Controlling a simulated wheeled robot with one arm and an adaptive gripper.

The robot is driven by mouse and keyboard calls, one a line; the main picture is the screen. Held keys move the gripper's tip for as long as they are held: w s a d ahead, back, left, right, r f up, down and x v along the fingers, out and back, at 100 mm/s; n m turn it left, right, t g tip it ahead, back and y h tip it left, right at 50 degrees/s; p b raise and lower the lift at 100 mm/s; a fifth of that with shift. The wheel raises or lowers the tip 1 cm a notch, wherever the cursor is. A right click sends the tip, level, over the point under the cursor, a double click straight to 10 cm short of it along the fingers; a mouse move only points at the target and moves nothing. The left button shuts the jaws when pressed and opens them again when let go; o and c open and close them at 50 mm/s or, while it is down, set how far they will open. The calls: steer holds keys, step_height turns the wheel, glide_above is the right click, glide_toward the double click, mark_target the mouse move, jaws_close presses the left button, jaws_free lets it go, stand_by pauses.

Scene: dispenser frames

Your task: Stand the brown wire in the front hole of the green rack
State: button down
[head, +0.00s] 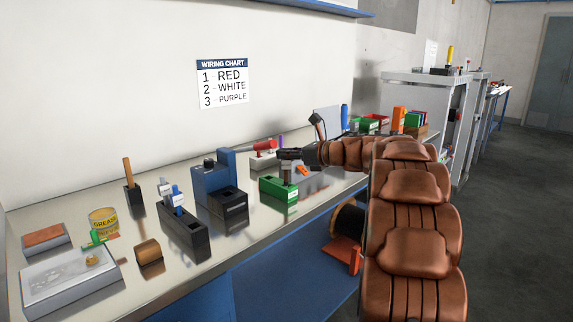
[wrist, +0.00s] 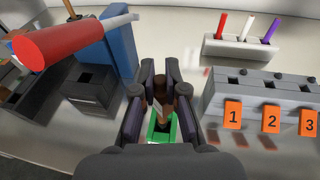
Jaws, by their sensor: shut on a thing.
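The green rack (head: 279,190) stands on the bench, and part of it shows below my fingers in the wrist view (wrist: 152,128). My gripper (head: 287,154) is directly over the rack, pointing down. In the wrist view my gripper (wrist: 160,100) is shut on the brown wire (wrist: 163,88), which shows between the fingers. The wire's lower end is over or in a dark opening of the rack; I cannot tell whether it has entered the hole. My fingers and palm hide much of the rack.
A blue machine (head: 213,185) stands left of the rack. A red-handled tool (wrist: 62,44) projects close to the camera. A white holder (wrist: 241,50) with red, white and purple wires and a grey block (wrist: 262,96) with orange numbered tags stand at right.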

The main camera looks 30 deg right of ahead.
steer(key=shift+f, duration=1.25)
steer(key=shift+d+f+b, duration=0.1)
steer(key=shift+f+b, duration=0.1)
steer(key=shift+b, duration=0.15)
steer(key=c, duration=1.2)
jaws_free()
steer(key=shift+r, duration=0.1)
steer(key=shift+r+p, duration=0.2)
steer(key=shift+p, duration=0.2)
steer(key=v, duration=1.2)
steer(key=shift+b, duration=0.35)
steer(key=shift+f, duration=0.1)
